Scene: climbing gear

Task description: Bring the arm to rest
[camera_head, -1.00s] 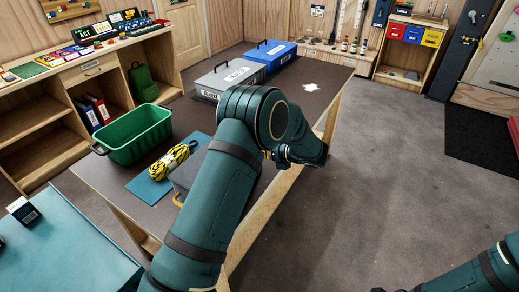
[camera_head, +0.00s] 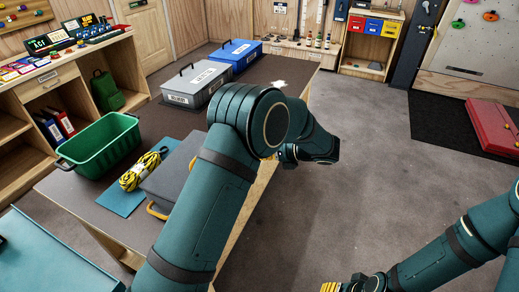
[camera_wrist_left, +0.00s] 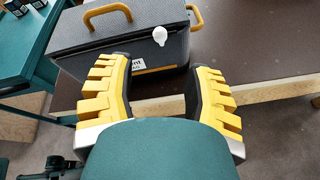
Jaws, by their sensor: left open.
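My left arm (camera_head: 215,200) crosses the middle of the head view, bent at the elbow, and hides part of the table. Its gripper is mostly hidden behind the arm there. In the left wrist view the left gripper (camera_wrist_left: 160,80) is open, its yellow and black fingers wide apart with nothing between them. A dark grey case (camera_wrist_left: 100,45) with a yellow handle stands beyond the fingers; it also shows in the head view (camera_head: 172,178). My right arm (camera_head: 440,255) comes in from the right. Its gripper (camera_head: 345,287) is cut off by the bottom edge.
The brown table (camera_head: 70,195) holds a green crate (camera_head: 100,145), a yellow rope (camera_head: 140,170) on a blue mat (camera_head: 122,200), a grey case (camera_head: 196,84) and a blue case (camera_head: 236,55). A red pad (camera_head: 490,125) lies at the right. The grey floor (camera_head: 380,150) is clear.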

